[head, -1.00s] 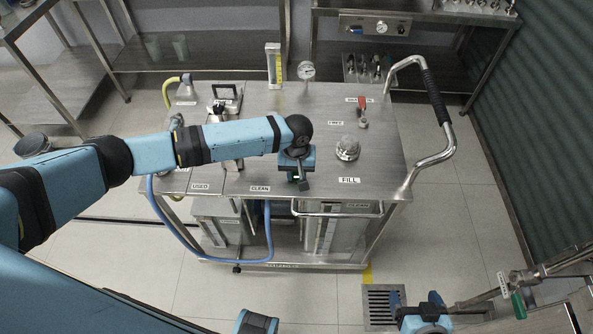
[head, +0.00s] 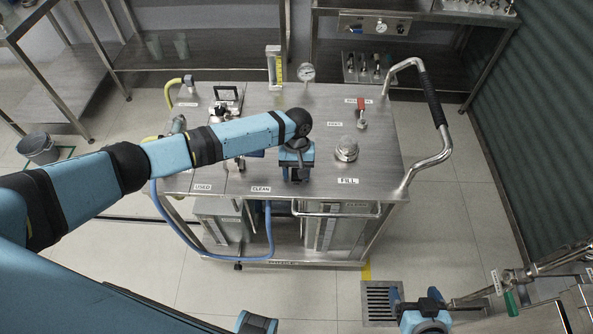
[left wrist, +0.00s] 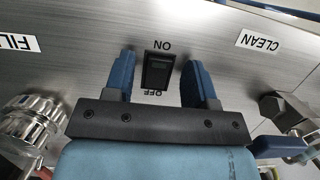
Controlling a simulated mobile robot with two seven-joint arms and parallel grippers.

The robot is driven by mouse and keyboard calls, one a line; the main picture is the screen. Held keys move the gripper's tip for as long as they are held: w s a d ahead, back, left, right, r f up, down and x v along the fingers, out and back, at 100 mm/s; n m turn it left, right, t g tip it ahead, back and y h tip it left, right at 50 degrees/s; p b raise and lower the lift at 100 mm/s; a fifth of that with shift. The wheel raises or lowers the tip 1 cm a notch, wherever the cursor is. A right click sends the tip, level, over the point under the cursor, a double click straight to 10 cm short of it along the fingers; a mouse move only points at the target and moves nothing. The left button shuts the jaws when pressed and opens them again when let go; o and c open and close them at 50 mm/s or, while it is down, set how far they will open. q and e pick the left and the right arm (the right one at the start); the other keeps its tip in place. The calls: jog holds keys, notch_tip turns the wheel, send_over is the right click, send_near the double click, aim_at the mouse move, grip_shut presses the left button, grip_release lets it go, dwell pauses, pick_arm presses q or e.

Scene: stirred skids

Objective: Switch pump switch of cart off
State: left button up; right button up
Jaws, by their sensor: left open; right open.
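The cart (head: 300,107) is a steel trolley with labels USED, CLEAN and FILL on its top. The pump switch (left wrist: 158,70) is a black rocker in the left wrist view, with ON and OFF printed upside down at its two ends. My left gripper (left wrist: 160,82) is open, with one blue finger on each side of the switch; contact cannot be told. In the head view my left gripper (head: 297,172) is over the cart top near its front edge and hides the switch. My right gripper (head: 418,299) is open and empty at the lower right, away from the cart.
A capped filler (head: 346,149), a red-handled valve (head: 362,113) and a gauge (head: 307,72) stand on the cart top. A blue hose (head: 180,230) loops down its front left. A handle (head: 434,100) juts out right. A bucket (head: 40,148) stands on the floor left.

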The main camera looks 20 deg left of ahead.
pick_arm(q)
jog(key=v, duration=1.4)
jog(key=shift+f, duration=0.15)
